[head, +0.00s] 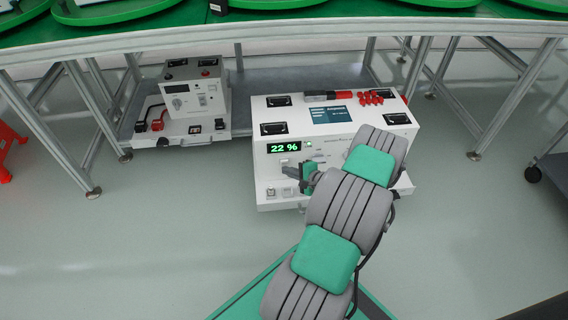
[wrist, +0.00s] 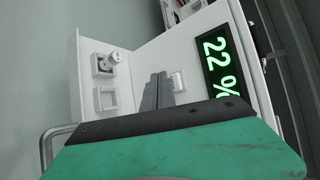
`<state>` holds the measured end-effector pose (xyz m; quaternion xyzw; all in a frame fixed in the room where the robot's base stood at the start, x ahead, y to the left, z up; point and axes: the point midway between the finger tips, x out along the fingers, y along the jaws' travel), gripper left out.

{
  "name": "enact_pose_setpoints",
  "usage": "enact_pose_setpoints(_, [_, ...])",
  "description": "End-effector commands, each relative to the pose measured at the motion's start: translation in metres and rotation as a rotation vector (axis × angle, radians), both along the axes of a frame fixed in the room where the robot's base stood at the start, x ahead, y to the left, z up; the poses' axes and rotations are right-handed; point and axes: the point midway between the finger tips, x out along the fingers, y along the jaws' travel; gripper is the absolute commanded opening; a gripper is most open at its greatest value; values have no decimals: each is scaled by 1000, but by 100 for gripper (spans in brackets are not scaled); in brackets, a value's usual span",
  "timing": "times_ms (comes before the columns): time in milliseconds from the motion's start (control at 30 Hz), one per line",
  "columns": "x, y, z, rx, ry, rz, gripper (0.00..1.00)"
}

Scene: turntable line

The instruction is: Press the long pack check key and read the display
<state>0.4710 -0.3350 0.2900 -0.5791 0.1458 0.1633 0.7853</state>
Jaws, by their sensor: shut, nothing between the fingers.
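A white test box (head: 330,144) stands on the floor in front of the table. Its lit display (head: 284,147) reads "22 %" in green; it also shows, turned sideways, in the wrist view (wrist: 221,62). My gripper (head: 290,171) is at the box's front, below the display. In the wrist view its fingers (wrist: 158,78) are shut and empty, pointing at the front panel beside a small white key (wrist: 177,82). I cannot tell whether the fingertips touch the key. My arm hides the right part of the front panel.
A second, grey-white instrument (head: 195,92) stands on the low shelf (head: 262,84) at the left. Red parts (head: 370,97) lie on top of the white box. A red stand (head: 8,150) is at the far left. The floor (head: 130,240) at front left is clear.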

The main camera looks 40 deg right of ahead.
Motion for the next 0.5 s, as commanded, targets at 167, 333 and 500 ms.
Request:
enact_pose_setpoints(167, [-9, 5, 2, 3, 2, -2, 0])
enact_pose_setpoints(333, [-23, 15, 2, 3, 2, -3, 0])
enact_pose_setpoints(500, [-37, 24, 1, 2, 2, -3, 0])
